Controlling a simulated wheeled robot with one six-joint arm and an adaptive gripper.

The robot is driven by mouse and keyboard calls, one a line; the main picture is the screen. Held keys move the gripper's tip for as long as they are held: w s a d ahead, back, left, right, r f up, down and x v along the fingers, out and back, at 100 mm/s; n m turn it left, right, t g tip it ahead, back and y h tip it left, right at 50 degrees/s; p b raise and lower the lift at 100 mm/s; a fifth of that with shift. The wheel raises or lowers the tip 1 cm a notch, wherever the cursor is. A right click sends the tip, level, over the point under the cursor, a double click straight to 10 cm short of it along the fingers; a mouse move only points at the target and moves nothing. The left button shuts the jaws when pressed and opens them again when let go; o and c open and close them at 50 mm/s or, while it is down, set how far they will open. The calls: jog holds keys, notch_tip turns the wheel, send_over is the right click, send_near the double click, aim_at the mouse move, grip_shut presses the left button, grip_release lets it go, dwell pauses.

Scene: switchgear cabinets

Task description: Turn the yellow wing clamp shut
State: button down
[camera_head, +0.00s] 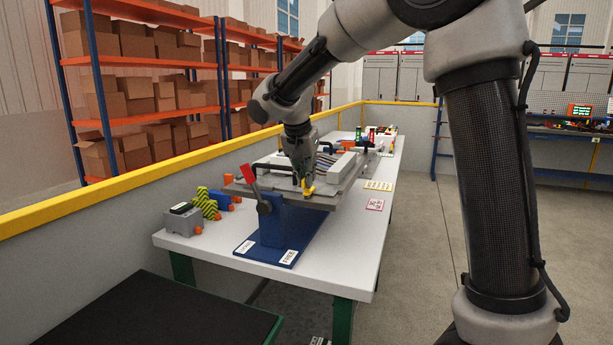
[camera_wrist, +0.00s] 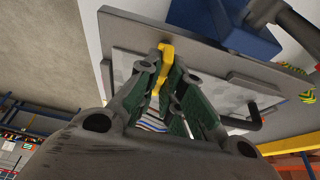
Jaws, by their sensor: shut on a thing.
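The yellow wing clamp (camera_head: 308,189) sits at the near edge of a grey plate fixture (camera_head: 333,199) on a blue stand (camera_head: 283,235). My gripper (camera_head: 303,183) reaches down to it from above. In the wrist view, the yellow wing clamp (camera_wrist: 165,62) shows between the fingertips of my gripper (camera_wrist: 166,80), which are closed on it. The fingers hide part of the clamp, so its exact angle is hard to tell.
A red-handled lever (camera_head: 249,177) stands just left of the clamp. A grey box (camera_head: 186,219) and yellow-black striped blocks (camera_head: 208,203) are on the white table (camera_head: 210,242) at left. Black handles (camera_head: 268,167) rise from the fixture. The table's right front is mostly clear.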

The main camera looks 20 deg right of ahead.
dwell(0.3)
jog(key=c, duration=1.6)
grip_release()
jog(key=shift+o, duration=0.2)
jog(key=v, duration=1.2)
